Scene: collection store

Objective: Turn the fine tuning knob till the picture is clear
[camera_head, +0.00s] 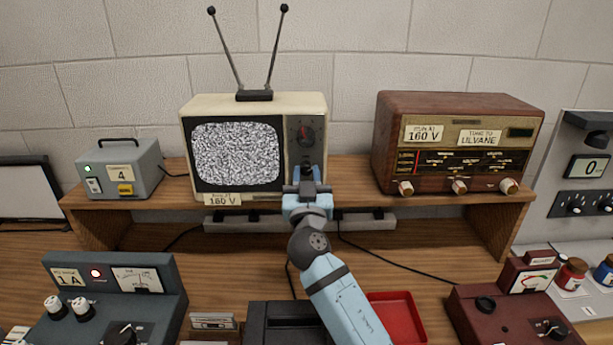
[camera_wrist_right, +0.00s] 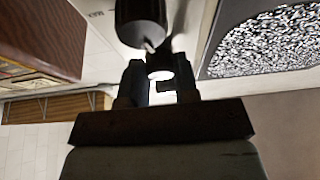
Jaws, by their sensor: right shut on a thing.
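The television (camera_head: 225,108) stands on the wooden shelf with grey-white static filling its screen (camera_head: 237,155). The screen also shows in the right wrist view (camera_wrist_right: 265,42). My right gripper (camera_head: 306,180) is at the lower part of this panel, shut on the fine tuning knob. In the right wrist view, the gripper's dark fingers (camera_wrist_right: 160,82) close around the small knob (camera_wrist_right: 159,74), just beside a large dark round knob (camera_wrist_right: 141,22). The head view hides the small knob behind the gripper. My left gripper is out of view.
A brown radio (camera_head: 458,108) stands right of the television, and a grey box (camera_head: 120,172) with a green light stands left. Below are a dark meter unit (camera_head: 150,312), a red tray (camera_head: 405,315) and a maroon unit (camera_head: 475,315). Cables hang behind my right arm.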

